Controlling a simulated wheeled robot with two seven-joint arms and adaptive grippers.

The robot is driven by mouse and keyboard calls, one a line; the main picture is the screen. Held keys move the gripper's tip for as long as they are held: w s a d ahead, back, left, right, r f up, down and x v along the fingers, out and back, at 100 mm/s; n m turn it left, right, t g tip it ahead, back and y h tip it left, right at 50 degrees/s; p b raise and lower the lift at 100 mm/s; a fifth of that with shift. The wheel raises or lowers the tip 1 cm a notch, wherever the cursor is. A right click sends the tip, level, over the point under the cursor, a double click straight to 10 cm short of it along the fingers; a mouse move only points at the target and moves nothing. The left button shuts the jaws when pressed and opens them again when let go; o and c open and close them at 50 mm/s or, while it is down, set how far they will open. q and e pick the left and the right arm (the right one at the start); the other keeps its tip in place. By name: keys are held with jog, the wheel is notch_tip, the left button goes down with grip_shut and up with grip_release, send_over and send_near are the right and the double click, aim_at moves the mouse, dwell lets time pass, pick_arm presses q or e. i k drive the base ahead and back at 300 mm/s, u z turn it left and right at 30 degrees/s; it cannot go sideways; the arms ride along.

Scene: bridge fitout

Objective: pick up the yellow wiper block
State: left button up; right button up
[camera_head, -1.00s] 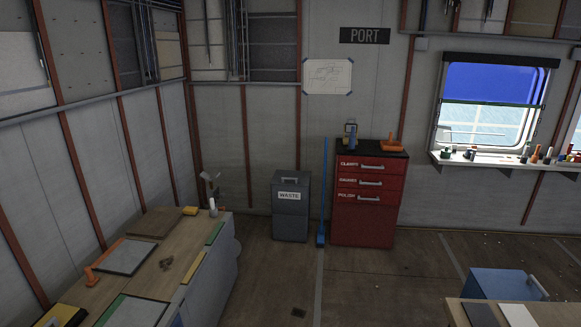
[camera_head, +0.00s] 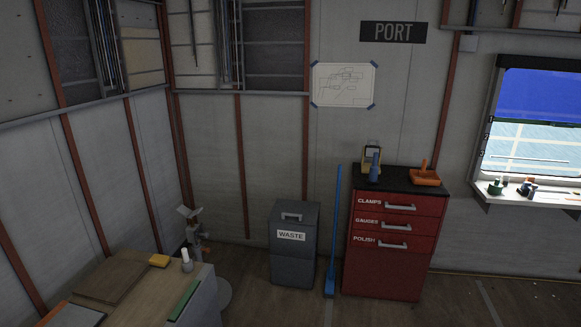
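A small yellow block (camera_head: 159,260), which looks like the wiper block, lies on the wooden workbench (camera_head: 140,303) at the lower left, near its far end. A white bottle (camera_head: 186,261) stands just to its right. Neither of my grippers shows in the head view.
A brown board (camera_head: 112,281) and a green strip (camera_head: 184,300) lie on the bench. A grey waste bin (camera_head: 295,262), a blue broom (camera_head: 332,255) and a red drawer cabinet (camera_head: 393,270) stand along the back wall. The floor before them looks clear.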

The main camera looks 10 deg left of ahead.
aim_at(157, 260)
jog(key=u, duration=0.35)
jog(key=i, duration=1.95)
jog(key=u, duration=0.5)
